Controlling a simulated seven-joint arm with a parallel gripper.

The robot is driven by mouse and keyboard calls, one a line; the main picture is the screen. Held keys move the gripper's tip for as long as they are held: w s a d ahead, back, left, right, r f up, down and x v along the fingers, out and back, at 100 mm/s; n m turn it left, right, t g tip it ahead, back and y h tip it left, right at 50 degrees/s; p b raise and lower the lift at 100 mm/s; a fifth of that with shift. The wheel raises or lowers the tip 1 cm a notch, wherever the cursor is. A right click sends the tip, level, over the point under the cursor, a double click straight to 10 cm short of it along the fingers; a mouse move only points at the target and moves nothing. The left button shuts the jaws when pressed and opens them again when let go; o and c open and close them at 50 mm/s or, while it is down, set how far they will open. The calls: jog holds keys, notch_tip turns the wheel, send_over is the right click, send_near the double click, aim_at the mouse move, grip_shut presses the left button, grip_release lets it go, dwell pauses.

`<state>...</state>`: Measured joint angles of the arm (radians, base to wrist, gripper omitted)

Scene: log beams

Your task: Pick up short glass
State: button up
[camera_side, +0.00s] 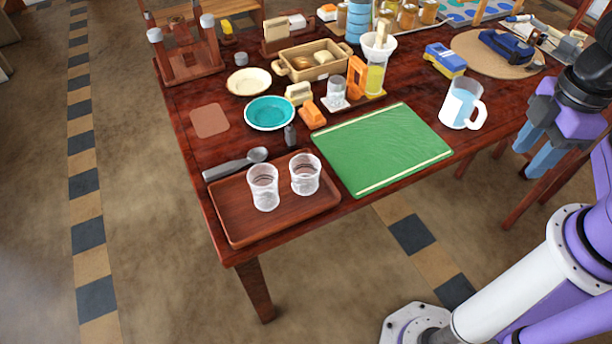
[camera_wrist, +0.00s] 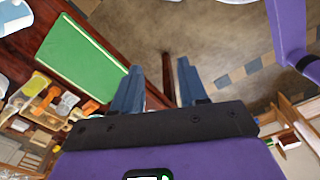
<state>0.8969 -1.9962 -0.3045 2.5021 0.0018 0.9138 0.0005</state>
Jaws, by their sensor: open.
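Two clear ribbed glasses stand upright on a brown wooden tray (camera_side: 235,222) at the table's front left in the side view. The left glass (camera_side: 263,187) looks slightly taller than the right glass (camera_side: 305,174), though nearness to the camera may add to this. Another small clear glass (camera_side: 336,92) stands farther back near the orange pieces. My gripper (camera_side: 526,161) is open and empty, off the table's right front edge and far from the tray. Its spread blue fingers (camera_wrist: 160,68) also show in the wrist view, with only floor and table edge between them. The tray glasses are not recognisable there.
A green cutting board (camera_side: 380,148) lies right of the tray; it also shows in the wrist view (camera_wrist: 82,56). A white pitcher (camera_side: 461,103) stands near the right front edge. A ladle (camera_side: 236,163) lies behind the tray, near a teal bowl (camera_side: 269,112) and pepper-mill-like grey object (camera_side: 290,136).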

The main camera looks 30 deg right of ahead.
jog(key=o, duration=1.1)
jog(key=w+a+f+m+y, duration=0.25)
jog(key=a+f, duration=0.35)
jog(key=a, duration=0.5)
jog(key=m+t+y, duration=0.2)
jog(key=m+t, duration=0.4)
jog(key=t, duration=0.6)
send_near(296, 165)
jog(key=x, duration=0.8)
jog(key=shift+w+a+f, duration=0.1)
jog(key=shift+w+f, duration=0.05)
jog(key=shift+w, duration=0.15)
